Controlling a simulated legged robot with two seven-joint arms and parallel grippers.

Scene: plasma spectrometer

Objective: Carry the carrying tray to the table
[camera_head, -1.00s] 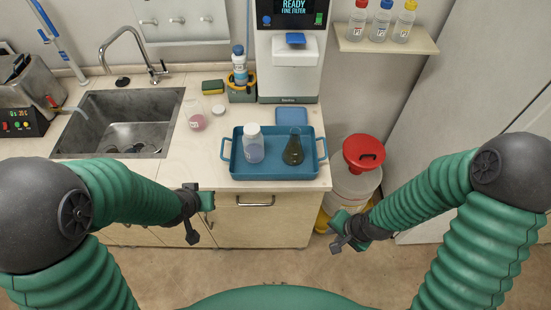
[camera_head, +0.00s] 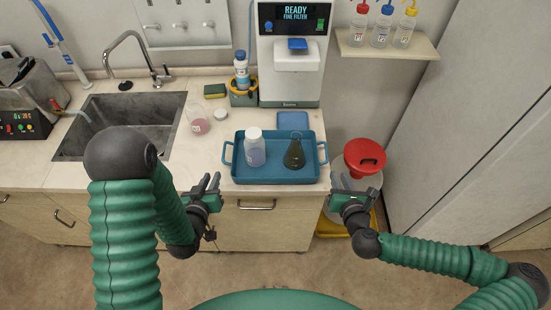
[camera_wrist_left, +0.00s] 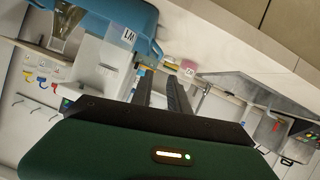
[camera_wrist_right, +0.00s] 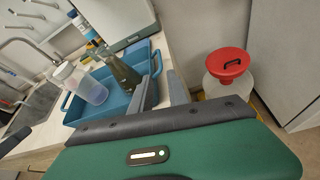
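The blue carrying tray (camera_head: 276,182) sits on the counter near its front right edge, with a handle at each side. A white-capped bottle (camera_head: 255,150) and a dark conical flask (camera_head: 294,152) stand upright in it. My left gripper (camera_head: 209,182) is open and empty, in front of and left of the tray's left handle (camera_head: 227,153). My right gripper (camera_head: 347,184) is open and empty, to the right and in front of the right handle (camera_head: 323,152). Neither gripper touches the tray. The tray also shows in the left wrist view (camera_wrist_left: 128,15) and the right wrist view (camera_wrist_right: 78,112).
A red-lidded container (camera_head: 365,157) stands on the floor right of the counter. Behind the tray are the spectrometer (camera_head: 290,75) and a blue pad (camera_head: 292,120). A beaker (camera_head: 198,122) with pink liquid and the sink (camera_head: 120,120) lie to the left.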

